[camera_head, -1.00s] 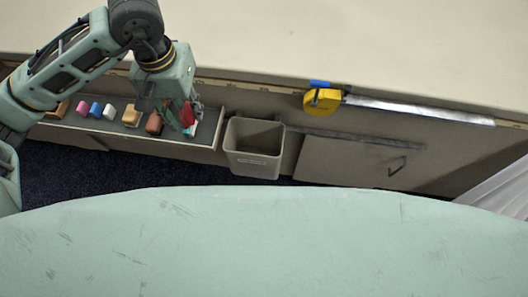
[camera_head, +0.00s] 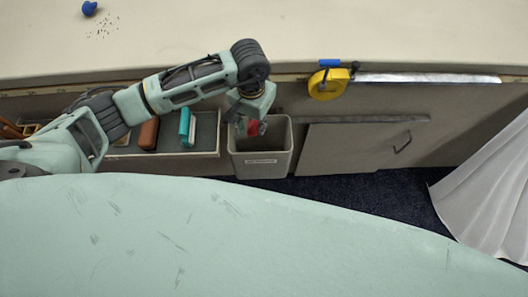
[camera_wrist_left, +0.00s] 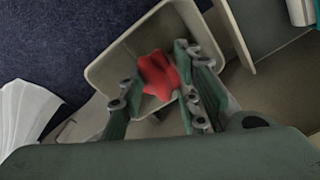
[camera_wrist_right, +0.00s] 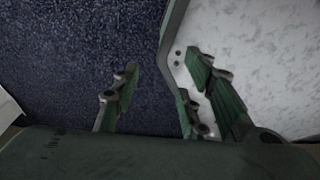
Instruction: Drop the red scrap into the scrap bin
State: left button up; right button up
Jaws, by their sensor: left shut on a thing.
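The red scrap (camera_head: 254,127) is a small crumpled piece held by my left gripper (camera_head: 250,126) over the mouth of the scrap bin. In the left wrist view the scrap (camera_wrist_left: 158,75) sits between the fingertips of my left gripper (camera_wrist_left: 160,78), with the bin opening behind it. The scrap bin (camera_head: 262,166) is a grey open box with a label on its front, standing below the table edge. It also shows in the left wrist view (camera_wrist_left: 103,72).
A shelf tray (camera_head: 205,136) left of the bin holds a brown block (camera_head: 148,133) and a teal item (camera_head: 185,126). A yellow tape measure (camera_head: 328,84) hangs at the table edge. A blue object (camera_head: 89,8) lies on the table. White cloth (camera_head: 490,190) hangs at right.

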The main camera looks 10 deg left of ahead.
pick_arm(q)
jog(key=shift+f+b, duration=0.55)
jog(key=shift+f, duration=1.2)
jog(key=o, duration=0.9)
notch_tip(320, 180, up, 12)
jog(key=shift+r, duration=0.1)
